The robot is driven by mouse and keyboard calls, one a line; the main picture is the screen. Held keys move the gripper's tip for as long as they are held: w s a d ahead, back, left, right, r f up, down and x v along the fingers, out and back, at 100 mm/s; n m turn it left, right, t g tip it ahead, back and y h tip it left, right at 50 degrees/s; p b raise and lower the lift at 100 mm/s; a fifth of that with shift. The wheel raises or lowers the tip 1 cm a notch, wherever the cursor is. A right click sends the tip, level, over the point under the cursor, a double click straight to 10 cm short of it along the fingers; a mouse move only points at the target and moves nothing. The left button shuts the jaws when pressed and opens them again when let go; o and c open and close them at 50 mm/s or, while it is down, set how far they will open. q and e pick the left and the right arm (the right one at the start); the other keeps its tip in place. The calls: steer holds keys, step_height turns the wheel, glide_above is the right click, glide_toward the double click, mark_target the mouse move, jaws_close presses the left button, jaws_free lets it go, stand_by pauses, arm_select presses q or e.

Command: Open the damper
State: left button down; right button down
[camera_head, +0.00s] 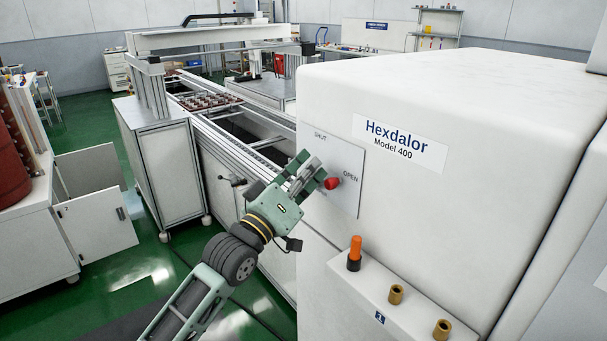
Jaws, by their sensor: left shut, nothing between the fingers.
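The damper control is on a pale plate (346,192) on the side of the white Hexdalor Model 400 machine (450,110). The plate reads SHUT at its top and OPEN at its right. A red knob (332,183) shows by the OPEN label. My left gripper (313,165) is in front of the plate, with its fingers shut and empty. The fingers overlap the plate and hide its middle, so the lever behind the knob is mostly hidden. I cannot tell whether the fingers touch the knob. My right gripper is not in view.
A ledge below the plate bears an orange-topped peg (355,252) and brass fittings (396,294). The conveyor (228,128) runs behind my left arm, with a tray of pots (208,102) on it. A white cabinet (160,165) stands left of it. Green floor is open at left.

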arm_select(q)
steer(key=shift+s+d+f+m+g+h+b, duration=0.15)
steer(key=shift+s+d+f+m+h+b, duration=0.2)
steer(key=shift+m+b, duration=0.4)
steer(key=shift+s+d+f+m+g+h+b, duration=0.15)
steer(key=shift+s+f+m+h+b, duration=0.25)
steer(key=shift+m, duration=0.55)
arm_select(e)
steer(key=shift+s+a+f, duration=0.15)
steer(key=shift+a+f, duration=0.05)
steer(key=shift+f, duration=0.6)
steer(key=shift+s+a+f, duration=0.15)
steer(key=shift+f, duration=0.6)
arm_select(q)
steer(key=shift+w, duration=0.1)
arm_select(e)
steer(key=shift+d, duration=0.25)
